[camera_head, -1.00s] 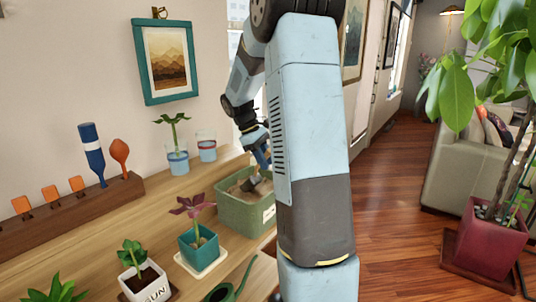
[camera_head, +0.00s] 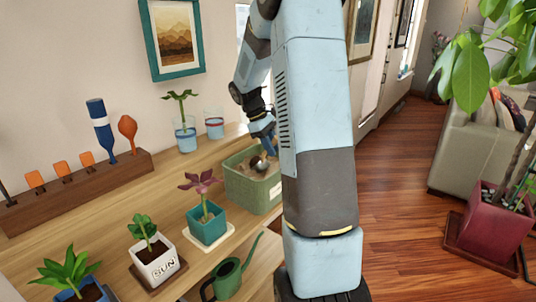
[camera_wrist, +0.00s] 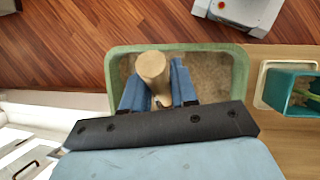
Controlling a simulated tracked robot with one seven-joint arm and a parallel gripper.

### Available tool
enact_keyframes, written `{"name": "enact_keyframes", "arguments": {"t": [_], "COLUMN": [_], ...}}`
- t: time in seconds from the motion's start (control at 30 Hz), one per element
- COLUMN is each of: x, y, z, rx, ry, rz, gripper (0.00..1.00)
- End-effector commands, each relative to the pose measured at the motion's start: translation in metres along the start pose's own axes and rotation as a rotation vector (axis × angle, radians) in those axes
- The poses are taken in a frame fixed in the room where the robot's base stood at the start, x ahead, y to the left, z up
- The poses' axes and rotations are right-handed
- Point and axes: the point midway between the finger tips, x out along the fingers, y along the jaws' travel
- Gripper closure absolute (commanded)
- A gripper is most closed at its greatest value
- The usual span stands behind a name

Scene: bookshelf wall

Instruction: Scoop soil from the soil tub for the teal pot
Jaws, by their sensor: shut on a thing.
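The green soil tub (camera_head: 247,193) stands on the wooden shelf with brown soil inside. Its green rim (camera_wrist: 239,70) frames my fingers in the wrist view. My gripper (camera_head: 264,138) is over the tub, shut on the wooden handle of a scoop (camera_wrist: 152,68). The scoop's metal head (camera_head: 260,164) is at the soil inside the tub; I cannot tell how much soil it holds. The teal pot (camera_head: 208,231), with a dark red plant, stands on a pale saucer just left of the tub. The teal pot also shows at the right of the wrist view (camera_wrist: 292,97).
A green watering can (camera_head: 227,280) stands in front of the teal pot. A white SUN pot (camera_head: 160,267) and a blue pot stand further left. Two glasses (camera_head: 214,128) stand behind, beside a wooden tool rack (camera_head: 75,193) along the wall.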

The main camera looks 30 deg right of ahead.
Motion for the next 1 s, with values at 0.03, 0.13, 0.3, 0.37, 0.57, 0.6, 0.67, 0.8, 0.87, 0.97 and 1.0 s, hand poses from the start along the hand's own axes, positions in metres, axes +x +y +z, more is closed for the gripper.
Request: {"name": "enact_keyframes", "arguments": {"t": [0.03,0.13,0.3,0.37,0.57,0.6,0.67,0.8,0.87,0.97,1.0], "x": [-0.001,-0.003,-0.009,-0.012,-0.019,-0.021,-0.023,-0.028,-0.030,-0.032,-0.033], "y": [0.000,0.001,0.001,0.001,0.001,0.001,0.001,0.001,0.001,0.001,0.001], "z": [0.000,0.004,0.013,0.016,0.026,0.028,0.031,0.038,0.041,0.044,0.045], "rx": [0.001,0.004,0.013,0.016,0.026,0.027,0.031,0.037,0.040,0.042,0.043], "ry": [0.002,0.016,0.064,0.081,0.137,0.147,0.166,0.204,0.220,0.237,0.242], "rz": [0.001,0.002,0.007,0.010,0.015,0.016,0.018,0.021,0.023,0.024,0.025], "gripper": [1.00,1.00,1.00,1.00,1.00,1.00,1.00,1.00,1.00,1.00,1.00]}}
